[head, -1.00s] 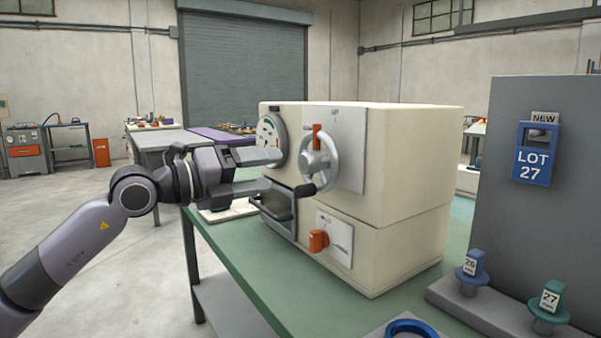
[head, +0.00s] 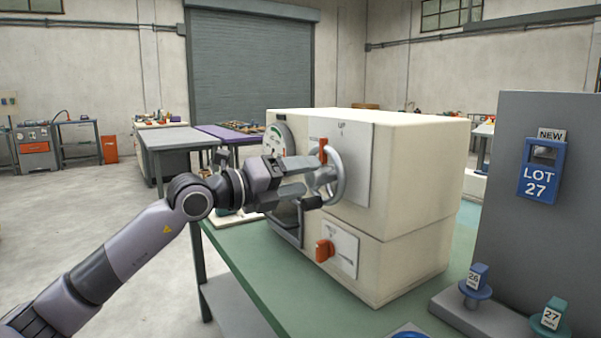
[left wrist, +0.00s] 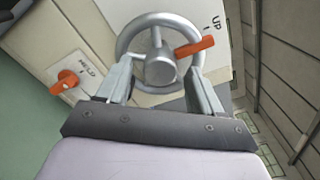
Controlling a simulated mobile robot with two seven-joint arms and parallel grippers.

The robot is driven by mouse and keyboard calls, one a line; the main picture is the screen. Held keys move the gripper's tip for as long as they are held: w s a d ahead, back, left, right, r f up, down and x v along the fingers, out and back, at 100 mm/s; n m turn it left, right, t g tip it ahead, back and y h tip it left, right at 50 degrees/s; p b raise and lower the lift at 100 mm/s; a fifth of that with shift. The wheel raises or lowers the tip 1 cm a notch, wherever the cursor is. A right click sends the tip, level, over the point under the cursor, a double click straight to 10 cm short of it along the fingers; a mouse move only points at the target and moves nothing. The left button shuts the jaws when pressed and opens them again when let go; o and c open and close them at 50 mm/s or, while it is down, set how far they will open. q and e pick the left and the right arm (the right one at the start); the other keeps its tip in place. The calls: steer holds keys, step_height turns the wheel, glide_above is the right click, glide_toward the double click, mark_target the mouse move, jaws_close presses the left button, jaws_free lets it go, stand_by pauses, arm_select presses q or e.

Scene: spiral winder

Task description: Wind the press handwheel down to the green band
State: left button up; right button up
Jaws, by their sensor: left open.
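The silver press handwheel (head: 341,178) is on the front of the cream press (head: 420,150). It shows from above my fingers in the left wrist view (left wrist: 150,20). An orange lever (head: 323,151) stands at the wheel, by an "UP" label. My left gripper (head: 313,178) is open, with its fingers at the wheel, one either side of the hub in the left wrist view (left wrist: 160,86); I cannot tell whether they touch it. The round dial (head: 280,137) with some green is partly hidden by the gripper.
A lower orange knob (head: 324,250) sits on a white plate below the wheel. The green bench top (head: 255,270) has free room in front. A grey panel (head: 540,200) with a blue "LOT 27" tag (head: 539,175) and two numbered pegs stand right.

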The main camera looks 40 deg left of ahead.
arm_select(q)
steer(key=shift+w+d, duration=0.1)
steer(key=shift+w, duration=0.1)
steer(key=c, duration=1.1)
steer(key=shift+o, duration=0.2)
steer(key=shift+f+m, duration=0.1)
steer(key=shift+m, duration=0.2)
